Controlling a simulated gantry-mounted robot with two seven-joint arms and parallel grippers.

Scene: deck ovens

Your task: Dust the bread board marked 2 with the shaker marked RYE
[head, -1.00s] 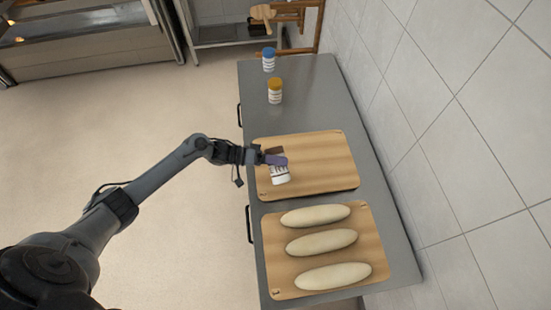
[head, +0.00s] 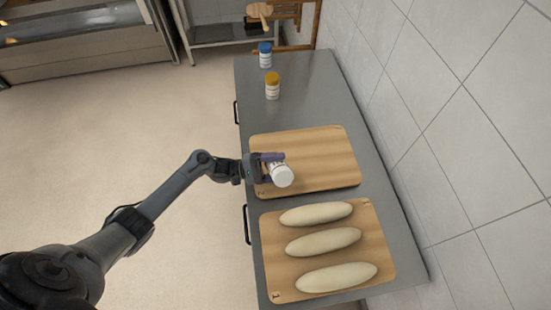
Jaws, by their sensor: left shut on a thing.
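My left gripper (head: 268,168) is shut on a white shaker (head: 282,176) above the left part of an empty wooden board (head: 320,155). The shaker is tilted, with a round white end facing the camera. Its lid and label are hidden now, so I cannot read its name. The empty board has a small dark mark at its lower left corner, too small to read surely. No flour shows on its bare surface. My right gripper is not in view.
A nearer board (head: 378,255) carries three pale loaves (head: 323,241). A yellow-lidded shaker (head: 272,87) and a blue-lidded shaker (head: 265,56) stand at the far end of the grey counter (head: 310,95). A tiled wall (head: 450,130) borders the counter's right side.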

